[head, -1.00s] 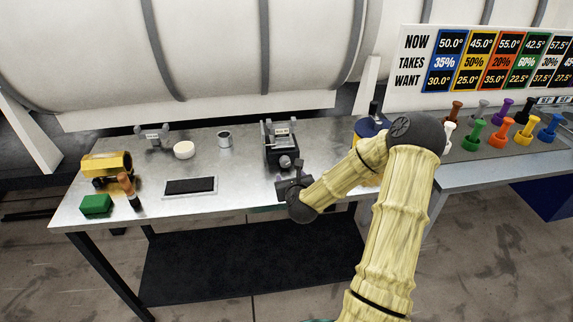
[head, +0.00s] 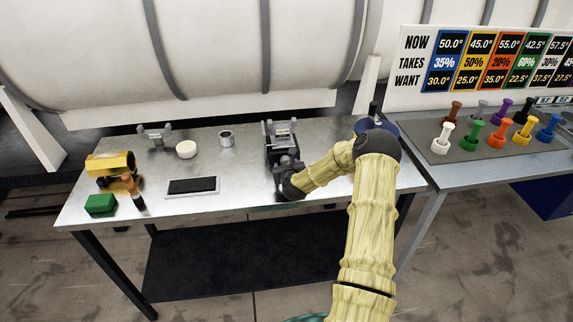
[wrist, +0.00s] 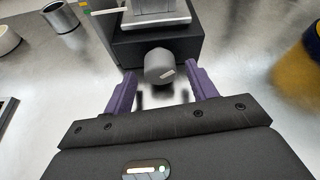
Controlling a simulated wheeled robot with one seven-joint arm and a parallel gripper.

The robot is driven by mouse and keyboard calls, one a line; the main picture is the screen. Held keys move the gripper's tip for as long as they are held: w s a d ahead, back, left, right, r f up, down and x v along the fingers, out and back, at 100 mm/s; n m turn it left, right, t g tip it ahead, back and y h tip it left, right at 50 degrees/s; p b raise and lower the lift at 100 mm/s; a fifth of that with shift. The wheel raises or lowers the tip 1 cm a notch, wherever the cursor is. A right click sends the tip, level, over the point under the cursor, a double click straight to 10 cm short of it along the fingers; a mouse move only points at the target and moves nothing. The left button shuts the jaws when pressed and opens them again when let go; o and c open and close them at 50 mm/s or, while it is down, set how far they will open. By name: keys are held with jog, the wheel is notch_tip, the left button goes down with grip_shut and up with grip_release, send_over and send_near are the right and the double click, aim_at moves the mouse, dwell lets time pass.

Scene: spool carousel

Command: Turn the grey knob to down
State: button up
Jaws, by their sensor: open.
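The grey knob (wrist: 158,62) sticks out of the front of a black box-shaped device (wrist: 190,48). A short white mark shows on the lower right of the knob's face, slanting slightly up to the right. My gripper (wrist: 161,76) is open, with one purple finger on each side of the knob. Gaps show between the fingers and the knob, and nothing is gripped. In the head view the device (head: 282,140) stands on the metal table, and my gripper (head: 289,163) is at its front, hiding the knob.
A dark tray (head: 192,186), a metal cup (head: 226,138) and a white roll (head: 186,150) lie left of the device. Several coloured spools stand on the right-hand table.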

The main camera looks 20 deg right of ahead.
jog(key=shift+w+d, duration=0.1)
jog(key=shift+d, duration=0.05)
jog(key=c, duration=1)
jog(key=shift+w+a+f+n+h+b, duration=0.1)
jog(key=shift+a+f+n+h+b, duration=0.1)
jog(key=shift+n+h+b, duration=0.55)
jog(key=shift+r+n+b, duration=0.2)
jog(key=shift+n+b, duration=0.05)
jog(key=shift+b, duration=0.15)
jog(key=o, duration=1)
